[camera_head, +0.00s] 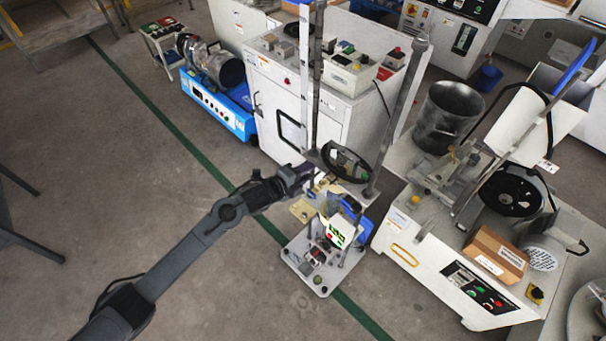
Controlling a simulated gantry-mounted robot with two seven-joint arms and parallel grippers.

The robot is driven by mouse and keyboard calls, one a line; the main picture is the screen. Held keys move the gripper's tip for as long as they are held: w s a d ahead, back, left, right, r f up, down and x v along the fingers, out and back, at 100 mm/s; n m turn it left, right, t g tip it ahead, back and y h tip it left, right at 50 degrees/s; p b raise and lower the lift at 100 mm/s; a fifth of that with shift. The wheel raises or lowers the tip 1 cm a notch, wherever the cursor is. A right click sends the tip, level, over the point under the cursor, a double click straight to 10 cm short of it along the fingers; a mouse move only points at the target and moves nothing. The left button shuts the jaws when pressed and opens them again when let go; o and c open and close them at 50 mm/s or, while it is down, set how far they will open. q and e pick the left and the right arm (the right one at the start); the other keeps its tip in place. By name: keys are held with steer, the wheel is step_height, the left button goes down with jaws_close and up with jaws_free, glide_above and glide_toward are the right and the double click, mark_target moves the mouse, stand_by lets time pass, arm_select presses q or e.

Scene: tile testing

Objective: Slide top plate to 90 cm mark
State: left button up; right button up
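A tall drop-test stand rises from a pale base plate (310,278) on the floor, with upright grey posts (398,105) reaching toward the top of the view. A dark ring-shaped plate (347,163) sits partway up between the posts; I take it to be the top plate. My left arm comes in from the lower left, and its gripper (308,176) is at the left edge of this plate, close to the left post. The fingers are small and dark here, so I cannot tell whether they touch or grip the plate. No centimetre marks are readable. My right gripper is not in view.
A white cabinet (290,95) with instruments on top stands behind the stand. To the right is a white machine bench (410,225) with a metal pot (447,112) and a cardboard box (495,255). A blue machine (218,105) is at the back left. Floor at left is open.

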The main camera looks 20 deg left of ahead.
arm_select(q)
jaws_close()
steer(key=shift+r, duration=0.1)
steer(key=shift+r+p, duration=2.7)
steer(key=shift+r, duration=0.25)
step_height(320, 180, up, 6)
steer(key=p, duration=0.5)
steer(key=shift+p, duration=0.3)
steer(key=shift+r, duration=0.1)
